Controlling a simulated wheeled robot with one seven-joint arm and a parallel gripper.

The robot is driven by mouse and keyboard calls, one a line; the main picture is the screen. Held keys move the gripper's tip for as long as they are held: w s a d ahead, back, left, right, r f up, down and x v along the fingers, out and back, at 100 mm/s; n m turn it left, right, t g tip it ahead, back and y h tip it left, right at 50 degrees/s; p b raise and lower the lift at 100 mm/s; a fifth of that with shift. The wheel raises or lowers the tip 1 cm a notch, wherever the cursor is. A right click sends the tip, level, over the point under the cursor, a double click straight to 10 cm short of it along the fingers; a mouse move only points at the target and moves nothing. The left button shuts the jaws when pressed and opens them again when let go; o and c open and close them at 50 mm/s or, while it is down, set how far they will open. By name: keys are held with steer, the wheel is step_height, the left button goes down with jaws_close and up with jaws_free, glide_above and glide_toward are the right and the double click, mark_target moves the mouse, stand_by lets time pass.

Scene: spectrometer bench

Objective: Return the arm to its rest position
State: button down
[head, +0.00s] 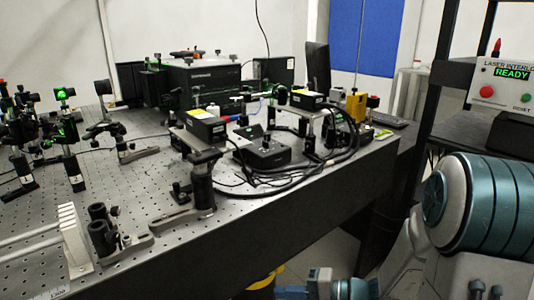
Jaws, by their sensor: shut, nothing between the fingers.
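Parts of my teal and grey arm show at the right edge and at the bottom centre of the head view, beside and below the front edge of the optical bench (300,214). The visible arm parts are apart from the bench top in the picture. The fingers of my gripper do not show. The lower arm parts are cut off by the bottom of the frame.
The perforated bench carries posts, optic mounts, black boxes (206,126) and looping cables. A laser interlock panel (511,84) reading READY hangs at upper right. A yellow-rimmed bin (266,282) stands below the bench. Some floor (325,250) is visible beside the bench.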

steer(key=s+d+r+n+g+h+p, duration=0.1)
steer(key=s+r+n+g+h+p, duration=0.15)
steer(key=s+r+h+p, duration=0.35)
steer(key=s+r+n+g+h+p, duration=0.1)
steer(key=s+r+n+g+p, duration=0.2)
steer(key=r+p, duration=0.55)
steer(key=d+r+t+h+p, duration=0.1)
steer(key=d+r+h+p, duration=0.1)
steer(key=r, duration=0.4)
steer(key=d+r+t+h+p, duration=0.1)
steer(key=d+r+h+p, duration=0.2)
steer(key=r, duration=0.3)
steer(key=s+d+r+t+h+p, duration=0.1)
steer(key=d+r+t+h+p, duration=0.1)
steer(key=d+r+p, duration=0.2)
step_height(320, 180, up, 2)
steer(key=shift+r+h+p, duration=0.2)
steer(key=shift+h+p, duration=0.1)
steer(key=shift+p, duration=0.15)
